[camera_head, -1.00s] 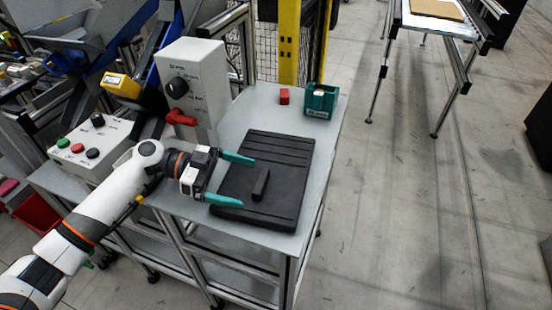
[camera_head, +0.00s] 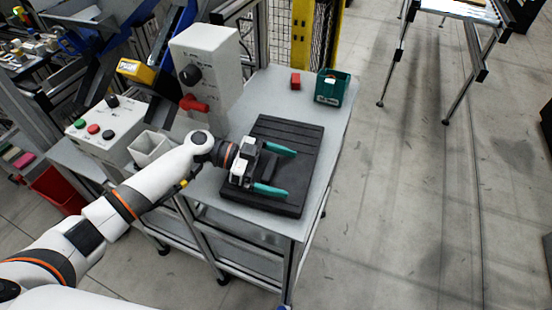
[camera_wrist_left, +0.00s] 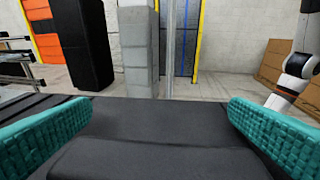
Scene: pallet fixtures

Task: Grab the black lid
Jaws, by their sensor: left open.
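The black lid (camera_head: 303,168) lies flat on the grey table, with grooves across its far part. My left gripper (camera_head: 288,172) is open over the lid, its two teal fingers apart and pointing right. In the left wrist view the lid's dark surface (camera_wrist_left: 155,118) fills the lower middle, and the raised handle bar (camera_wrist_left: 155,160) shows at the bottom between the open fingers. Whether the fingers touch the lid cannot be told. My right gripper is not in view.
A teal box (camera_head: 332,88) and a small red block (camera_head: 295,80) stand behind the lid. A grey control box (camera_head: 205,75) with a red handle stands left of them. A button panel (camera_head: 100,130) and a white open container (camera_head: 150,147) are further left.

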